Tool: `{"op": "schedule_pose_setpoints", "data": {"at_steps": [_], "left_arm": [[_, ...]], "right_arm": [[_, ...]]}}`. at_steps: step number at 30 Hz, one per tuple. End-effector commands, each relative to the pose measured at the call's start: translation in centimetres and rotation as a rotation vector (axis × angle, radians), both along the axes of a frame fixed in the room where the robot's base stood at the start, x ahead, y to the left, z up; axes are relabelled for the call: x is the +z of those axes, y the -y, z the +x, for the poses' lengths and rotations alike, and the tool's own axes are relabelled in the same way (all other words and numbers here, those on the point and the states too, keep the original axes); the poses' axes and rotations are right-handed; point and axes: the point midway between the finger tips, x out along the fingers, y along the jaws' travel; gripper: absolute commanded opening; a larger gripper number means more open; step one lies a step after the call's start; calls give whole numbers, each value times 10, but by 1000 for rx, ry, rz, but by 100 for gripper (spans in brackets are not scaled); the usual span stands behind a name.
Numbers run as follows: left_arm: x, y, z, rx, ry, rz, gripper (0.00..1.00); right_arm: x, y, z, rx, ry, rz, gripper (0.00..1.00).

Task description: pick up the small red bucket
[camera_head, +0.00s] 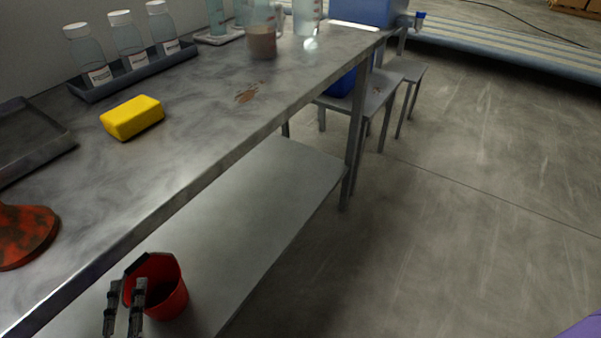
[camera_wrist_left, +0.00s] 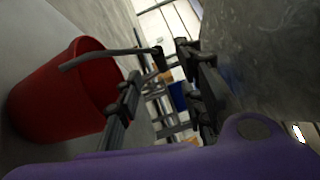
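The small red bucket (camera_head: 171,296) is on the lower shelf under the worktable's front edge, its mouth facing up. In the left wrist view the bucket (camera_wrist_left: 62,100) fills the left side, with its dark handle (camera_wrist_left: 110,54) reaching out towards the fingers. My left gripper (camera_head: 126,285) is at the bucket's near left side, its two dark fingers apart. In the left wrist view the gripper (camera_wrist_left: 157,63) is open, and the handle's far part shows between the fingertips. I cannot tell whether it touches them. My right gripper is not in view.
The metal worktable (camera_head: 205,115) overhangs the shelf (camera_head: 250,205) closely. On it are a yellow sponge (camera_head: 132,117), a rack of bottles (camera_head: 135,75), a beaker (camera_head: 262,40) and a red-stained round object (camera_head: 24,235). The floor (camera_head: 450,220) on the right is clear.

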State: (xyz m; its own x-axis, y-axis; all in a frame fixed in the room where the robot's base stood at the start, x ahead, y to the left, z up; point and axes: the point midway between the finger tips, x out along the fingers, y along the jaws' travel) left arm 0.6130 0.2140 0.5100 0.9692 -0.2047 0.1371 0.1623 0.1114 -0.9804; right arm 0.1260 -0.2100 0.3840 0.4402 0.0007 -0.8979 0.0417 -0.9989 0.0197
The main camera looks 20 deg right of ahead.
Motion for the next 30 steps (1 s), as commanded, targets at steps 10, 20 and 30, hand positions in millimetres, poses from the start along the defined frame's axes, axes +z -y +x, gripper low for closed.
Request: {"op": "schedule_pose_setpoints", "data": {"at_steps": [10, 20, 30], "left_arm": [[6, 10, 44, -1, 3, 0, 36], [10, 15, 70, 0, 0, -2, 36], [10, 15, 69, 1, -1, -3, 9]], "right_arm": [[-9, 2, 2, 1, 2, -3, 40], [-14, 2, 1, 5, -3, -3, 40], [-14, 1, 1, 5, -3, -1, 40]]}}
